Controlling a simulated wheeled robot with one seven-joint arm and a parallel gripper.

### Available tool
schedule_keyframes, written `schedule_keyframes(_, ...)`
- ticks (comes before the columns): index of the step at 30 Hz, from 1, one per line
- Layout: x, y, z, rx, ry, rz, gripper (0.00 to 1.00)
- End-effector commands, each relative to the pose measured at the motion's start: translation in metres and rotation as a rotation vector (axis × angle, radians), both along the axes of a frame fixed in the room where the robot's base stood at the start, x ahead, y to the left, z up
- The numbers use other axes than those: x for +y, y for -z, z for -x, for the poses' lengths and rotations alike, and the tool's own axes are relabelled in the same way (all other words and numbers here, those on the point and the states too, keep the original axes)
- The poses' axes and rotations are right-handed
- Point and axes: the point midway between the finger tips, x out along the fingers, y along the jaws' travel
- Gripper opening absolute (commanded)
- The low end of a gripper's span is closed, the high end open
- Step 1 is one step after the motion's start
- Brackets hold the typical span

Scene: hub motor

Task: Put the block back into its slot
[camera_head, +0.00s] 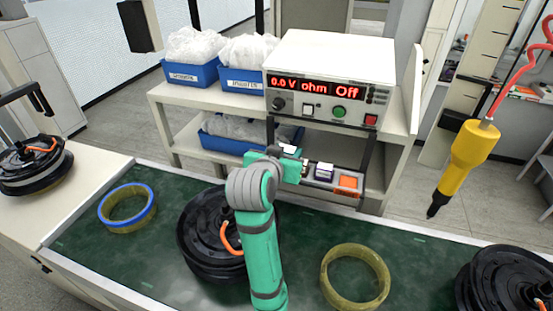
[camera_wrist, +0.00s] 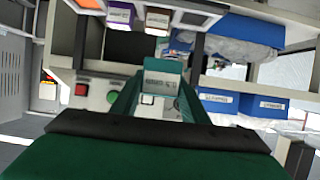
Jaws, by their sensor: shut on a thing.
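My gripper (camera_head: 288,158) is raised in front of the shelf. It is shut on a small block (camera_head: 289,149) with a pale top. In the wrist view, the block (camera_wrist: 162,82) sits between the fingertips (camera_wrist: 160,88), with a printed label facing the camera. The block rack (camera_head: 345,193) hangs below the tester, just right of my gripper. It holds a purple block (camera_head: 324,172) with a white top, which also shows in the wrist view (camera_wrist: 119,15), and a brown-orange block (camera_wrist: 158,19). My gripper hides the rack's left end in the head view.
The tester (camera_head: 330,62) reads "0.0 V ohm Off" above the rack. Blue bins (camera_head: 190,74) stand left of it. A yellow screwdriver (camera_head: 467,158) hangs at right. A hub motor (camera_head: 200,240) and yellow rings (camera_head: 355,276) lie on the green mat (camera_head: 165,265).

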Motion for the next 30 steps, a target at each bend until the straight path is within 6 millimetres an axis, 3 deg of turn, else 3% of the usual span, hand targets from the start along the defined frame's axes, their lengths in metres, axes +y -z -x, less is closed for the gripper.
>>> schedule_keyframes(11,0.016,0.036,-0.077,0.003,-0.001,0.001,0.12)
schedule_keyframes(15,0.02,0.061,-0.096,0.005,0.0,0.002,0.12)
schedule_keyframes(21,0.025,0.083,-0.115,0.001,-0.001,0.002,0.12)
schedule_keyframes(30,0.026,0.103,-0.124,0.003,0.0,0.002,0.12)
